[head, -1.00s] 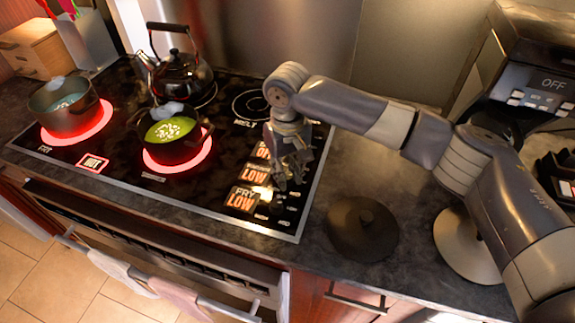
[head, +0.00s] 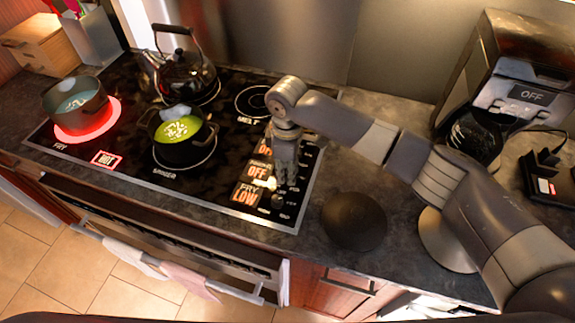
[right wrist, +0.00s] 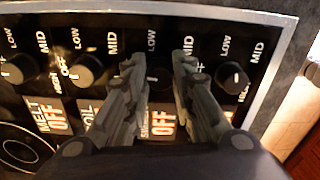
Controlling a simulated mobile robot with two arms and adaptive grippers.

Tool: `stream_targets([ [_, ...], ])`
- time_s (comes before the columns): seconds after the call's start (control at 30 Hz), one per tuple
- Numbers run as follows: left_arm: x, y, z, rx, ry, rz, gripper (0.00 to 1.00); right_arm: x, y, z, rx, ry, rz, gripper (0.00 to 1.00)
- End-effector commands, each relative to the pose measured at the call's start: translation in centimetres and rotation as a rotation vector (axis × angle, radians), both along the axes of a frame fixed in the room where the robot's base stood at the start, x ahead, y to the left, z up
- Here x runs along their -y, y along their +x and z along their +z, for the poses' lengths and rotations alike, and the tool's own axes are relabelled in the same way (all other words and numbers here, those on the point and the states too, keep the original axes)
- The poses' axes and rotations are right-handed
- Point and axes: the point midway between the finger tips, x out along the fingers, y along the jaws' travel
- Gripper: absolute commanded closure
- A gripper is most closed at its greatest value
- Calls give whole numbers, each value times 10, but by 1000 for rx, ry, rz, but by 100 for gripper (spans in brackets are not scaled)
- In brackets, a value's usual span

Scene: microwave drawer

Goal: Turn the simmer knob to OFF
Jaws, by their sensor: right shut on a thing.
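The simmer knob (right wrist: 157,78) is a dark round knob in the right wrist view, between the two fingers. My right gripper (right wrist: 160,70) is shut on it, and the fingers hide its sides. The simmer display (right wrist: 163,127) below it reads OFF, and it also reads OFF in the head view (head: 257,171). In the head view my right gripper (head: 284,182) points down at the control panel and hides the knob. The simmer burner (head: 207,160), under a dark pot of green soup (head: 182,130), is dark. My left gripper is not in view.
Other knobs flank the gripper: the boil knob (right wrist: 90,69) and the fry knob (right wrist: 233,75). A kettle (head: 184,72) stands behind. A dark round lid (head: 354,219) lies right.

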Motion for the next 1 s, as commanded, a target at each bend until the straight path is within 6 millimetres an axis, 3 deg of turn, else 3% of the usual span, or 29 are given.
stream_targets([
  [0.33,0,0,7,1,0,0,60,-1,1,2,5,5,132,100],
  [0.87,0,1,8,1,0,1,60,-2,2,2,6,5,155,100],
  [0.9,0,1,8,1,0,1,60,-2,2,2,6,5,155,70],
  [0.97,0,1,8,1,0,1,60,-1,1,2,6,4,155,56],
  [1.0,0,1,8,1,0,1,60,-1,1,2,5,4,155,56],
])
